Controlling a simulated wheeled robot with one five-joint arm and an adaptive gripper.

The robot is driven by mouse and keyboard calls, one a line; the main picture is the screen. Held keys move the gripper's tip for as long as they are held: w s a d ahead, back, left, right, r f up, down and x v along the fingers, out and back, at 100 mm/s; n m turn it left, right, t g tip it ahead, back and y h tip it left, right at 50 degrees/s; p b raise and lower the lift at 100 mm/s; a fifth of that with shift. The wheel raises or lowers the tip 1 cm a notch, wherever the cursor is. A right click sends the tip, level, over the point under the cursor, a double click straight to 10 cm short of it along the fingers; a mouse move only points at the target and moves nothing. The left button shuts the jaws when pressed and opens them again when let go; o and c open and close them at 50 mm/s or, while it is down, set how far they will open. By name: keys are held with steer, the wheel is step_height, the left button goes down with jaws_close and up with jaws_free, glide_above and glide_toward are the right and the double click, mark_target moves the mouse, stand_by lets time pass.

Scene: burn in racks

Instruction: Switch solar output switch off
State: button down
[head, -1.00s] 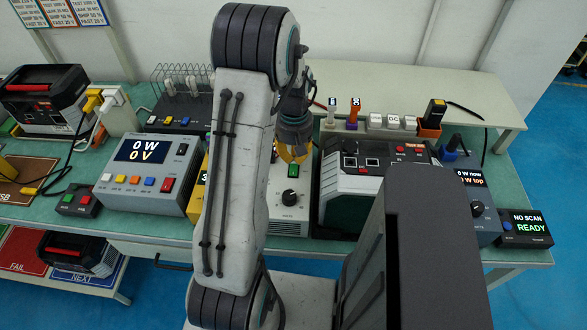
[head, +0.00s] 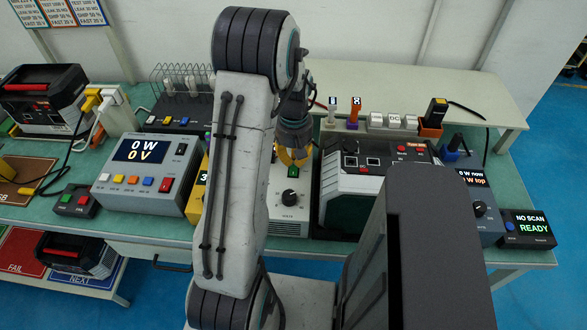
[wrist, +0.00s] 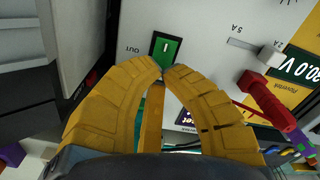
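A green rocker switch (wrist: 165,49) marked OUT sits on the pale panel of a power supply (wrist: 212,30) in the wrist view. A small white mark shows on the switch. In the head view the green switch (head: 293,170) is above a black knob, partly behind my arm. My gripper (wrist: 164,70) has yellow fingers whose tips meet at the lower edge of the switch in the picture. The fingers hold nothing. I cannot tell whether the tips touch the switch. In the head view my gripper (head: 292,160) is just above it. No solar label is readable.
A dark green-sided unit (head: 350,195) stands close to the right. A grey meter (head: 143,178) reading 0 W, 0 V is left.

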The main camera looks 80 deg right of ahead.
mark_target(294, 166)
steer(key=shift+f+b, duration=0.7)
steer(key=shift+f, duration=0.2)
stand_by(0.4)
steer(key=shift+r, duration=0.1)
steer(key=shift+r+p, duration=2.5)
steer(key=shift+r, duration=1)
